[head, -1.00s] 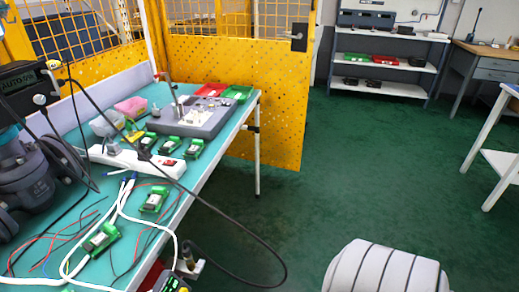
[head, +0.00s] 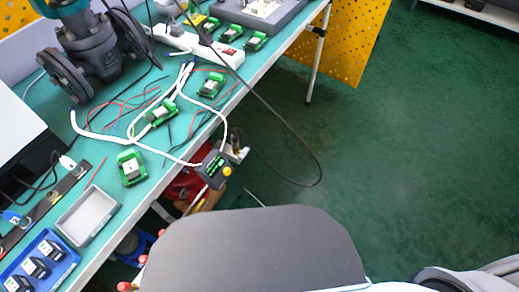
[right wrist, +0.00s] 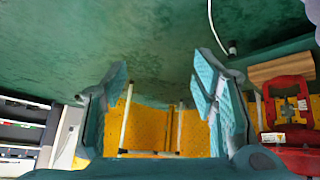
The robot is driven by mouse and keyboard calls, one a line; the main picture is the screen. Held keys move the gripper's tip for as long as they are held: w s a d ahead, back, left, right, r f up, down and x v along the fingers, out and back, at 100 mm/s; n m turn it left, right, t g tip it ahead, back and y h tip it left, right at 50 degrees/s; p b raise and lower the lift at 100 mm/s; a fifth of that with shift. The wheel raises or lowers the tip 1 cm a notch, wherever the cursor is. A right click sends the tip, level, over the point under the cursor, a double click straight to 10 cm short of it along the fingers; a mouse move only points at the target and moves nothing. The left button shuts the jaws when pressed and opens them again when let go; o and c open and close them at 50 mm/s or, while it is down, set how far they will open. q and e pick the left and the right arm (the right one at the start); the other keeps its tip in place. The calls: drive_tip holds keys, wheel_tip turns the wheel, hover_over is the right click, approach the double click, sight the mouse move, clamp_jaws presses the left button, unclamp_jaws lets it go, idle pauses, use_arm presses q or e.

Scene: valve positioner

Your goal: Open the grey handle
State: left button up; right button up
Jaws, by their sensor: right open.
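I cannot make out a grey handle for certain in either view now. Part of the yellow perforated panel (head: 345,45) shows at the top of the head view, cut off by the frame. The panel also shows in the right wrist view (right wrist: 150,132), beyond the fingers. My right gripper (right wrist: 162,88) is open there, its two teal-padded fingers wide apart with nothing between them. It is away from the panel. My left gripper is in neither view.
The teal workbench (head: 235,95) holds a dark valve (head: 95,50), a white power strip (head: 205,42), green modules, loose cables and a grey tray (head: 87,215). A black cable (head: 285,135) loops off its edge.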

drive_tip(key=w+a+r+n+t+y+p, duration=0.2)
drive_tip(key=w+a+r+t, duration=0.15)
drive_tip(key=w+r, duration=0.65)
drive_tip(key=n+y+p, duration=0.3)
drive_tip(key=n+y, duration=0.4)
drive_tip(key=y, duration=0.6)
approach(244, 153)
use_arm(q)
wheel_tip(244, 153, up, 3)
drive_tip(key=b, duration=0.3)
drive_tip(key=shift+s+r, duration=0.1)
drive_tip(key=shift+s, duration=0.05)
use_arm(e)
drive_tip(key=x, duration=0.9)
drive_tip(key=shift+f, duration=0.2)
drive_tip(key=shift+g, duration=0.25)
drive_tip(key=shift+c, duration=0.5)
